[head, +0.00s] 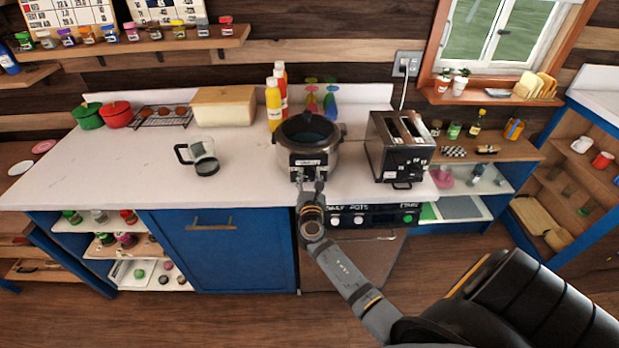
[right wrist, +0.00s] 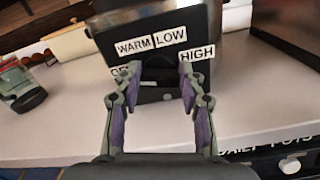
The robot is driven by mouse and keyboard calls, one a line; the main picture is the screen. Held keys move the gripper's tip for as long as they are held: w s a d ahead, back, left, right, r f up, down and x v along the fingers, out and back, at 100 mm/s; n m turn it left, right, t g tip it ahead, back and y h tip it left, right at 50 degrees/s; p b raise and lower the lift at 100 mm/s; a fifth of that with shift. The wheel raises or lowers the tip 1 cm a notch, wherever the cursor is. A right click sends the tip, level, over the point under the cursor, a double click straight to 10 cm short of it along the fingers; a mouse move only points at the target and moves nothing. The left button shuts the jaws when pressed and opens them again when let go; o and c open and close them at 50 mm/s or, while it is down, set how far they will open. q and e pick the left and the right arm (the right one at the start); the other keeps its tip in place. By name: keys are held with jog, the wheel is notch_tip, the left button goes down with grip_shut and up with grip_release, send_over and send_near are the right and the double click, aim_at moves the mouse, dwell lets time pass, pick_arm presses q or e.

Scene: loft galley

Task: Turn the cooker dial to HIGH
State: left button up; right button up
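The cooker (head: 323,160) is a round pot with a dark lid, standing on the white counter. Its front panel fills the top of the right wrist view, with the labels WARM, LOW and HIGH (right wrist: 198,53); a fourth label at the left is partly hidden by a finger. The dark dial (right wrist: 160,72) sits below WARM and LOW; its pointer direction is hard to make out. My right gripper (right wrist: 160,70) is at the panel, its fingertips apart on either side of the dial. I cannot tell whether they touch it. My left gripper is not in view.
Below is an oven front with knobs (head: 359,219). The counter between mug and cooker is clear.

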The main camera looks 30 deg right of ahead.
jog(key=c, duration=0.4)
